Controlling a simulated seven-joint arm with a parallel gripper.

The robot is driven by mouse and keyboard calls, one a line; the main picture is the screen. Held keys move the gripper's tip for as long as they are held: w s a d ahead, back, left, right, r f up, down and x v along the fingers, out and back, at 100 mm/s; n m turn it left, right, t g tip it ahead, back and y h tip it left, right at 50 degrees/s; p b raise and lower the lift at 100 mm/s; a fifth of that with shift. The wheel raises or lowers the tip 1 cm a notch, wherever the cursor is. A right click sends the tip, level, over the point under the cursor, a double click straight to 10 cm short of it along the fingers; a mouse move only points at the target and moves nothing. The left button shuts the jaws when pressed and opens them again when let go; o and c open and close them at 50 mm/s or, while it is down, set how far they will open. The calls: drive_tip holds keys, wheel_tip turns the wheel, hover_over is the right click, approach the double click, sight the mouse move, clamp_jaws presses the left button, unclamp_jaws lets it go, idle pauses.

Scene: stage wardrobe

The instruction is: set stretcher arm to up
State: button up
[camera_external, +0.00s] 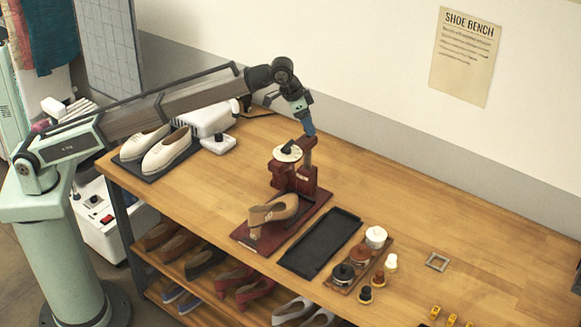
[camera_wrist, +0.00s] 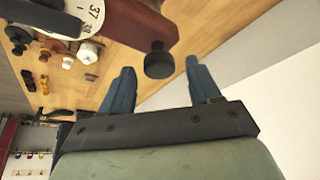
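The shoe stretcher (camera_external: 295,180) is a dark red stand on the bench, with a tan shoe (camera_external: 270,213) on its base and a white numbered dial (camera_external: 287,153) on top. The dial also shows in the wrist view (camera_wrist: 52,16). The red stretcher arm (camera_wrist: 128,22) ends in a black knob (camera_wrist: 157,62). My gripper (camera_external: 309,132) is above the far end of the stretcher. In the wrist view its blue fingers (camera_wrist: 160,67) are apart, with the knob in line with the gap near the fingertips. I cannot tell whether either finger touches it.
A black tray (camera_external: 320,243) lies right of the stretcher, beside a wooden rack of polish jars (camera_external: 359,257). White shoes (camera_external: 167,150) and a white machine (camera_external: 210,120) stand at the left. The wall is behind the bench. The bench's right rear is mostly clear.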

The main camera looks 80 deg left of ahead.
drive_tip(key=v, duration=1.4)
drive_tip(key=shift+w+f, duration=0.1)
